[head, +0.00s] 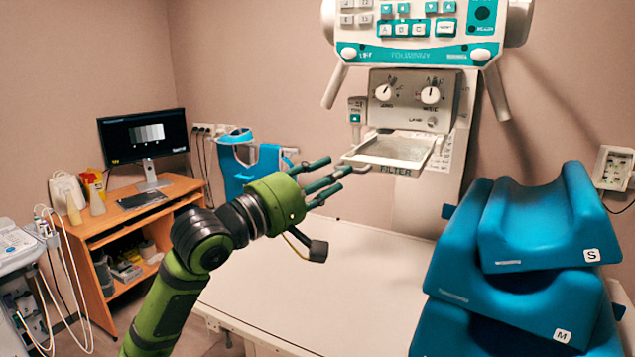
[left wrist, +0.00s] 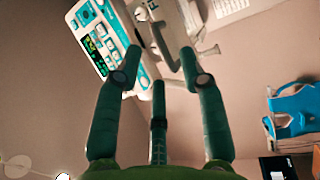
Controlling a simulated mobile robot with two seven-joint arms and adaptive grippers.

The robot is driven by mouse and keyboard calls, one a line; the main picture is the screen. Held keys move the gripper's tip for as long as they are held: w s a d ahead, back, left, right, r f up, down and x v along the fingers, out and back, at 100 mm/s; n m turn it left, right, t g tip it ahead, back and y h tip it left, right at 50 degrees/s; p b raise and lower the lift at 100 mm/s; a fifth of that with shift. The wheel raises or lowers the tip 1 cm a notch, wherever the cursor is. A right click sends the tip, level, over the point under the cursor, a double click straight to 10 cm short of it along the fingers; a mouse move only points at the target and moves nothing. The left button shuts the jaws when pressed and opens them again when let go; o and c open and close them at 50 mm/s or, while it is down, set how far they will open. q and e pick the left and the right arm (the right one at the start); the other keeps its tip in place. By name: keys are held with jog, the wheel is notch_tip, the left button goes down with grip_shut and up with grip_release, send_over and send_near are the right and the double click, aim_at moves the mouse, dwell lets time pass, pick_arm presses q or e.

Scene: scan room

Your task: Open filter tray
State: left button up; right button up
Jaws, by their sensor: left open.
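The filter tray (head: 392,150) is a pale, shallow, framed tray with a front lip marked FILTER. It juts forward under the grey collimator housing (head: 412,100) with two dials. My left gripper (head: 335,173) is green with several dark fingers. They are spread apart and empty, pointing right, just left of the tray's front lip in the head view; whether one touches it I cannot tell. In the left wrist view my left gripper (left wrist: 160,62) has nothing between its fingers, and the grey housing (left wrist: 166,20) shows beyond the tips. My right gripper is in neither view.
The control panel (head: 412,30) with two handles hangs above the housing. A white table (head: 320,275) lies below, mostly clear. Blue stacked cushions (head: 535,220) stand at right. A wooden desk (head: 140,220) with a monitor (head: 145,135) stands at left.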

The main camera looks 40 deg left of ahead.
pick_arm(q)
jog(key=shift+v, duration=1.6)
jog(key=shift+f, duration=0.1)
